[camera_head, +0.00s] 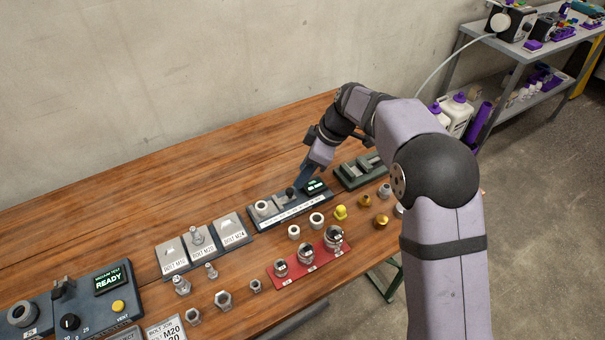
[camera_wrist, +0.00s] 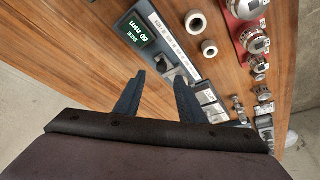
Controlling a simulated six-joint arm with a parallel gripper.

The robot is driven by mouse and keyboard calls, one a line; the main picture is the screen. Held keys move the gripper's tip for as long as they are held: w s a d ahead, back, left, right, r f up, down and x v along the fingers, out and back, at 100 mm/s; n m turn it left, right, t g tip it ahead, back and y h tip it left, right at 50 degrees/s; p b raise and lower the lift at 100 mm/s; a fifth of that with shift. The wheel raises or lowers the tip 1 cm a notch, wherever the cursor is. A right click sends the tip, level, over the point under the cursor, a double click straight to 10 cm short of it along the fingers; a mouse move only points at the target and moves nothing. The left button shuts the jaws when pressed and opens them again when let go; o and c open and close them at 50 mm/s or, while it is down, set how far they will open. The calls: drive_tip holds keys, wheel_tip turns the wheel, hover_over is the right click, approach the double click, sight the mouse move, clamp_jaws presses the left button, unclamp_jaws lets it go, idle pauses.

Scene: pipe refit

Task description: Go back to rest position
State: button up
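My gripper (camera_head: 304,180) is above the right part of a dark sizing device (camera_head: 262,222) on the wooden table. In the wrist view its two blue-grey fingers (camera_wrist: 156,88) stand apart with no object held between them. Beyond the fingertips the device's dark knob or slider (camera_wrist: 166,64) shows, and its green display reads "80 mm" (camera_wrist: 137,33). I cannot tell whether a fingertip touches the device. The arm reaches in from the right and hides part of the table.
A red tray (camera_head: 284,280) with several metal fittings, loose nuts (camera_head: 223,299) and brass fittings (camera_head: 381,220) stand in front. Labelled bolt plates (camera_head: 232,231) and a "READY" vacuum tester (camera_head: 92,297) are at left. A green-grey holder (camera_head: 352,176) is close on the right.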

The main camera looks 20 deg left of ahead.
idle(0.3)
drive_tip(key=s+d+r+m+h+p, duration=0.1)
drive_tip(key=s+d+m, duration=0.35)
drive_tip(key=d, duration=0.45)
drive_tip(key=s+d+r+m+h+p, duration=0.1)
drive_tip(key=s+d+m, duration=0.35)
drive_tip(key=d, duration=0.45)
drive_tip(key=s+d+f+m+h+p, duration=0.1)
drive_tip(key=s+d+m+h, duration=0.1)
drive_tip(key=s+d+m, duration=0.7)
drive_tip(key=s+d, duration=0.2)
drive_tip(key=s, duration=0.4)
drive_tip(key=shift+d+f, duration=0.15)
drive_tip(key=shift+d, duration=0.25)
